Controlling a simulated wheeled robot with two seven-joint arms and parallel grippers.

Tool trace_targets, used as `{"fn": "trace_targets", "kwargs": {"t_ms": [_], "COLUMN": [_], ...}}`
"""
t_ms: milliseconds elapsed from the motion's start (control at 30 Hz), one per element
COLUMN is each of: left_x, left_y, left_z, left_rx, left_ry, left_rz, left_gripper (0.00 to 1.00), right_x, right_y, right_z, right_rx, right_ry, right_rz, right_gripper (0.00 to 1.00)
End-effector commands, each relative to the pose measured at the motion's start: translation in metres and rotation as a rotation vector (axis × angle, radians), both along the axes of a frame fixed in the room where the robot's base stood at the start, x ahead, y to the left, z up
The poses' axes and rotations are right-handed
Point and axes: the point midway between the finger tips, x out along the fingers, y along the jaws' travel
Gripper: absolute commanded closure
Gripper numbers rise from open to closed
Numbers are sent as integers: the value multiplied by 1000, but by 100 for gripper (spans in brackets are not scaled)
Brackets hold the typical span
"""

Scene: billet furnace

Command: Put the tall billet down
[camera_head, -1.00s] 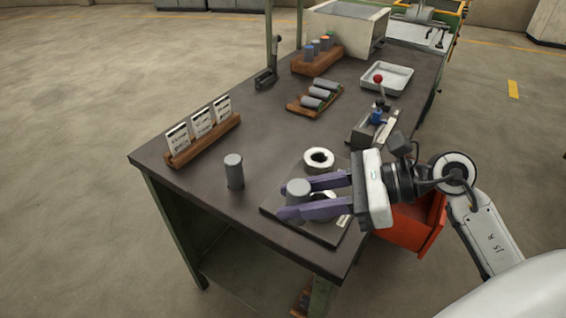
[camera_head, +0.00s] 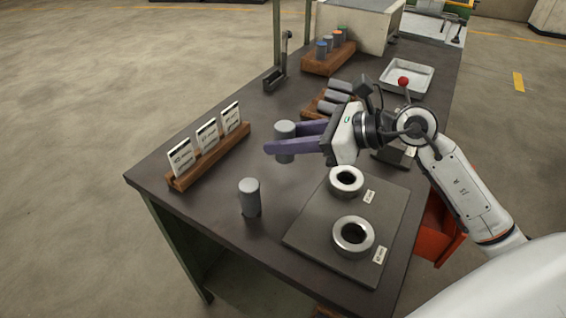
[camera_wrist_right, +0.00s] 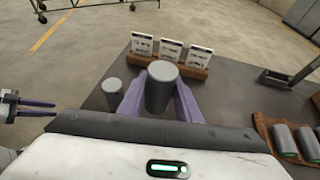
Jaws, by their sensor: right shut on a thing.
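My right gripper (camera_head: 270,140) is shut on a plain grey cylinder, the tall billet (camera_head: 285,130). It holds the billet upright over the table, beyond the standing billet; the near finger hides part of its side. In the right wrist view, the held billet (camera_wrist_right: 160,90) sits between the purple fingers. Another grey billet (camera_head: 249,197) stands upright on the table, apart from the gripper. My left gripper (camera_wrist_right: 54,108) shows at the left edge of the right wrist view, with its purple fingers apart and nothing between them.
A dark plate (camera_head: 310,232) bears two empty metal rings (camera_head: 346,181) (camera_head: 353,236). A wooden card holder (camera_head: 210,157) stands at the left edge. Lying cylinders (camera_head: 335,97), a rack (camera_head: 328,62) and a tray (camera_head: 406,76) are farther back. Bare tabletop lies around the standing billet.

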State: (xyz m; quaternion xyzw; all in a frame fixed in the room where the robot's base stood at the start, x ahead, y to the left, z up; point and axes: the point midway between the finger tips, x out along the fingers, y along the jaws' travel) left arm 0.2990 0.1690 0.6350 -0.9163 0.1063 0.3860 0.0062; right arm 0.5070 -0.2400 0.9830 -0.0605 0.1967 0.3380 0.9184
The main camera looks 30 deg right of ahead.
Motion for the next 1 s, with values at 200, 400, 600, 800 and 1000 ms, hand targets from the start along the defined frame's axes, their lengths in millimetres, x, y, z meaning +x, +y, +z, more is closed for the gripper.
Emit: {"fn": "trace_targets", "kwargs": {"t_ms": [200, 400, 600, 800, 1000], "left_x": [-10, -9, -4, 2, 1], "left_y": [-2, -2, -3, -3, -3], "left_z": [-13, -12, -9, -7, -9], "left_rx": [0, -1, -1, -2, -2], "left_ry": [21, 18, 8, -3, -2], "left_rz": [-4, -5, -5, -5, -5], "left_gripper": [69, 69, 69, 69, 69], "right_x": [54, 62, 62, 61, 62], "right_y": [-29, -34, -34, -34, -34], "right_z": [17, -5, -27, -51, -76], "right_rx": [-3, 2, 0, 2, 0], "right_ry": [-34, -33, -36, -33, -36], "right_rz": [-145, -174, -172, -172, -173], "right_gripper": [100, 100, 100, 100, 100]}}
